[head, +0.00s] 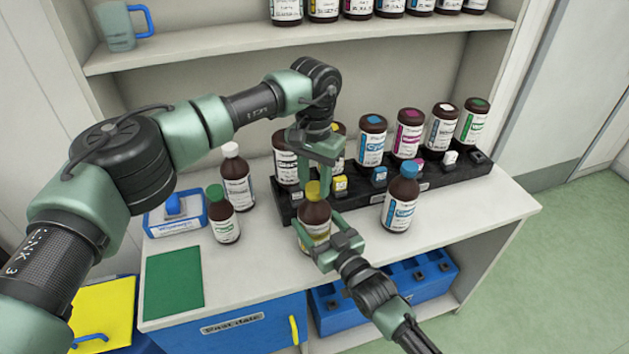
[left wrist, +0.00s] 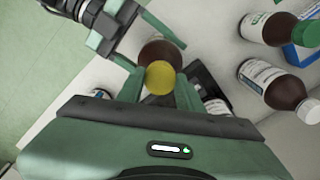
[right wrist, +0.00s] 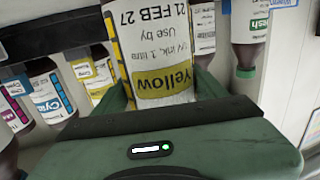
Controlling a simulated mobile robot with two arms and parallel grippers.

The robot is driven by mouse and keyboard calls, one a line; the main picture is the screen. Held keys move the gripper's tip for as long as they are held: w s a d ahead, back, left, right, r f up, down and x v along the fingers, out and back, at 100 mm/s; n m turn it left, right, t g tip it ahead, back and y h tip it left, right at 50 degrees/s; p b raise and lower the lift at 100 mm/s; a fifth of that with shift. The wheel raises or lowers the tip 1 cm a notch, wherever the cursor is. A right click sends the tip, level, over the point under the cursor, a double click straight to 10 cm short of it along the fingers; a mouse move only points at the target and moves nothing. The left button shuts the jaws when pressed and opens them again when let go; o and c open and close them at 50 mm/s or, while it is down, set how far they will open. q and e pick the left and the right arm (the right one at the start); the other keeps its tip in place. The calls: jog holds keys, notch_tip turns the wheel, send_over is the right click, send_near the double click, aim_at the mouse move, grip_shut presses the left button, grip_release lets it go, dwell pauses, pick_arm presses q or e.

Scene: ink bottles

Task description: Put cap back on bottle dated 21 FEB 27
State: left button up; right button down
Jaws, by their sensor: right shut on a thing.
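The brown bottle with the yellow label (head: 315,219) stands upright at the front of the counter. In the right wrist view its label (right wrist: 165,50) appears upside down and reads "21 FEB 27" and "Yellow". My right gripper (head: 333,246) is shut on this bottle's body from the front right. A yellow cap (head: 313,190) sits on top of the bottle; whether it is screwed tight cannot be told.
A black rack (head: 425,182) with several bottles stands behind. A blue-capped bottle (head: 400,203) stands to the right; green-capped (head: 222,218) and white-capped (head: 236,178) bottles stand to the left. A green mat (head: 174,282) lies front left, and a shelf (head: 200,48) overhangs the back.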

pick_arm(q)
jog(key=o, duration=0.4)
jog(key=shift+o, duration=0.2)
jog(key=shift+r, duration=0.1)
jog(key=shift+r, duration=2.2)
jog(key=shift+c, duration=0.2)
